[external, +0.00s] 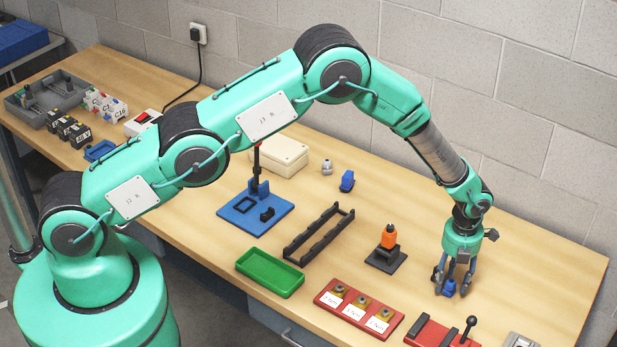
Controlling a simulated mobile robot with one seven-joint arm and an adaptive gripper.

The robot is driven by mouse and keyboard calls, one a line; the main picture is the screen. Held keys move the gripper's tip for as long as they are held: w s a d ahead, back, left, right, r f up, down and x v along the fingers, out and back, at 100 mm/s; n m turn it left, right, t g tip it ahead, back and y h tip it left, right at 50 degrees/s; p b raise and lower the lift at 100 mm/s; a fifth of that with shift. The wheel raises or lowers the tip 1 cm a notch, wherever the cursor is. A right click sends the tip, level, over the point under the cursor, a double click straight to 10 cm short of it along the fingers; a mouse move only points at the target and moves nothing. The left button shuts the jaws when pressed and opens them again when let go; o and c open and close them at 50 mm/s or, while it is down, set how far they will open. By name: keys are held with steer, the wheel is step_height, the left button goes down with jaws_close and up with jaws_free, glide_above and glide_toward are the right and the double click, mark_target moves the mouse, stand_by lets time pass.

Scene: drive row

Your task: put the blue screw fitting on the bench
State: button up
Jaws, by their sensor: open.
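My gripper (452,291) points down at the right part of the bench (520,258), with its fingers apart. A small blue piece (450,286), which looks like the blue screw fitting, is between the fingertips, low at the bench top. The fingers partly hide it, and I cannot tell whether they touch it. Another small blue part (347,181) stands alone farther back on the bench, near a small grey fitting (327,166).
An orange part on a black base (385,258) stands left of my gripper. A red tray (330,300), a red block with a black lever (430,334), a green tray (270,280) and a black rack (310,244) are nearby. The bench right of my gripper is clear.

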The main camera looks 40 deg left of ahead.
jaws_close()
steer(key=shift+r, duration=0.2)
steer(key=shift+r, duration=0.85)
steer(key=shift+s+a+r+b, duration=0.1)
steer(key=shift+r+b, duration=0.15)
steer(key=shift+r, duration=0.15)
steer(key=shift+s+a+r+b, duration=0.1)
steer(key=shift+r+b, duration=0.1)
steer(key=shift+r, duration=0.15)
steer(key=s+a+r+b, duration=0.1)
steer(key=s+a, duration=0.8)
steer(key=s, duration=0.3)
steer(key=shift+s+r+b, duration=0.2)
steer(key=shift+s+b, duration=0.05)
steer(key=shift+b, duration=0.05)
steer(key=shift+w+a, duration=0.1)
steer(key=shift+a, duration=0.05)
